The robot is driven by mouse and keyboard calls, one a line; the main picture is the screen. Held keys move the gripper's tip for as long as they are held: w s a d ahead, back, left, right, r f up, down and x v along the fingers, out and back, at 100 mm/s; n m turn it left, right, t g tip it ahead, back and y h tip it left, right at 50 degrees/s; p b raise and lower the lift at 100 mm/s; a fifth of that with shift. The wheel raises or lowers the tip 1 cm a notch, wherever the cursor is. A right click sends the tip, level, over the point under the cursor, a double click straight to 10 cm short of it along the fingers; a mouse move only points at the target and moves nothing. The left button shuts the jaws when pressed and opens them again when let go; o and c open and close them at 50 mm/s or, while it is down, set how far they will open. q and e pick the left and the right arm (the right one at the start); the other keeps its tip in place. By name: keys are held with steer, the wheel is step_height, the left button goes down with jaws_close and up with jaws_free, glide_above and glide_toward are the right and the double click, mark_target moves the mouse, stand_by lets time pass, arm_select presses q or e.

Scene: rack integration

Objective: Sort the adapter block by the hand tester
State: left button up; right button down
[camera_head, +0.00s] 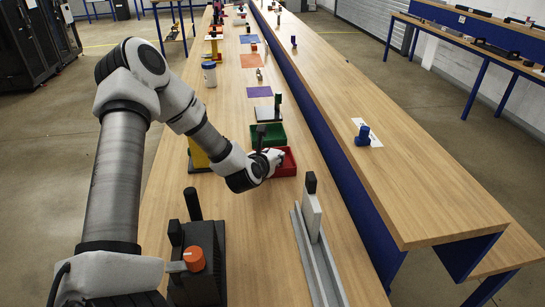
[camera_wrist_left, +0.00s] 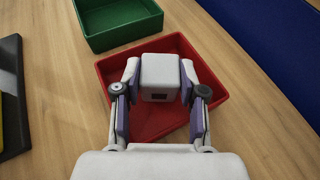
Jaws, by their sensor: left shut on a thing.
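The adapter block is a white block with a small dark port (camera_wrist_left: 160,74), seen in the left wrist view. My left gripper (camera_wrist_left: 160,92) is shut on it, with one finger on each side. In the head view the left gripper (camera_head: 274,157) is at the red tray (camera_head: 287,170). In the wrist view block and fingers are over the red tray (camera_wrist_left: 110,74); whether the block touches its floor I cannot tell. A green tray (camera_head: 277,131) lies just behind. A black device with an orange knob (camera_head: 194,259), possibly the hand tester, stands at the near left. My right gripper is not in view.
A grey rail with an upright white plate (camera_head: 311,213) lies at the near right. A yellow-and-black stand (camera_head: 197,157) is partly hidden behind my left arm. Purple (camera_head: 259,91) and orange (camera_head: 250,60) mats lie farther back. A raised blue-sided shelf (camera_head: 345,150) bounds the right.

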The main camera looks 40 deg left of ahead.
arm_select(q)
steer(key=shift+f+b, duration=0.3)
steer(key=shift+b, duration=0.2)
steer(key=o, duration=1.2)
steer(key=shift+s, duration=0.1)
steer(key=v, duration=1.2)
steer(key=shift+r, duration=0.1)
